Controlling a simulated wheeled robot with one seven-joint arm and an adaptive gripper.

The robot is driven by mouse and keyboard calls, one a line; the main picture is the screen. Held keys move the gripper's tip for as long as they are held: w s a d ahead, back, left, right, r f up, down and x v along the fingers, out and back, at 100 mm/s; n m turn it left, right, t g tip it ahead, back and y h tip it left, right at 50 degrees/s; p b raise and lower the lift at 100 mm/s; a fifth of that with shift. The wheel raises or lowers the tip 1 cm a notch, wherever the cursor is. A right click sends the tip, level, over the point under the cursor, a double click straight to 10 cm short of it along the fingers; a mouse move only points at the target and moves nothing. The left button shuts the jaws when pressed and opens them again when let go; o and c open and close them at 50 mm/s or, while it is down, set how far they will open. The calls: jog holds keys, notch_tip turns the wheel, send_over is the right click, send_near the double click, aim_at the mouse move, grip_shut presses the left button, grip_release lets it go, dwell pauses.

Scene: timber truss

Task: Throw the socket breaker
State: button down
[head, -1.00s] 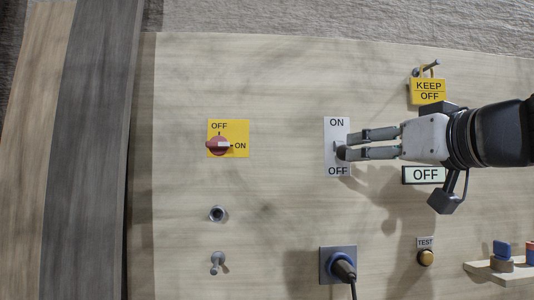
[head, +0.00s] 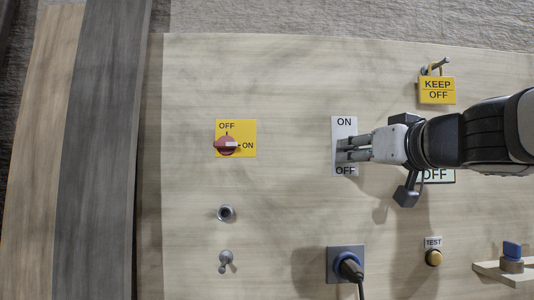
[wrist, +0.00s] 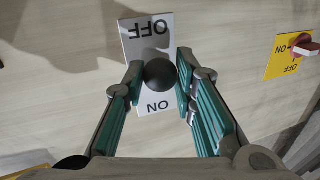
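The breaker is a white plate (head: 345,127) marked ON at its top and OFF at its bottom in the head view. In the wrist view the plate (wrist: 134,46) appears upside down, with the lever's dark round knob (wrist: 160,74) in front of it. My gripper (head: 343,149) is at the plate, coming from the right. In the wrist view my gripper (wrist: 161,68) has a fingertip against each side of the knob, with little or no gap. In the head view the fingers hide the knob, so its exact tilt cannot be told.
An OFF display (head: 436,175) sits behind my wrist. A yellow KEEP OFF padlock (head: 437,91) hangs above. A red rotary switch (head: 227,145) is to the left, a plugged socket (head: 345,265) below, and a TEST button (head: 433,257) at lower right.

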aim_at(355, 131)
jog(key=shift+r+p, duration=0.15)
jog(key=shift+p, duration=0.45)
jog(key=shift+r+m+g+h+p, duration=0.4)
jog(key=shift+g+p, duration=0.95)
jog(key=shift+p, duration=2.15)
jog(key=shift+r+m+g+p, duration=0.15)
jog(key=shift+r+g+p, duration=0.85)
jog(key=shift+p, duration=2.5)
jog(key=shift+r+m+g+h+p, duration=0.1)
jog(key=shift+m+g+h+p, duration=0.15)
jog(key=shift+g+p, duration=2.4)
jog(key=shift+w+r+t+p, duration=0.2)
jog(key=shift+w+t+p, duration=0.1)
jog(key=shift+p, duration=0.3)
jog(key=shift+s+r, duration=0.1)
jog(key=c, duration=1.3)
grip_release()
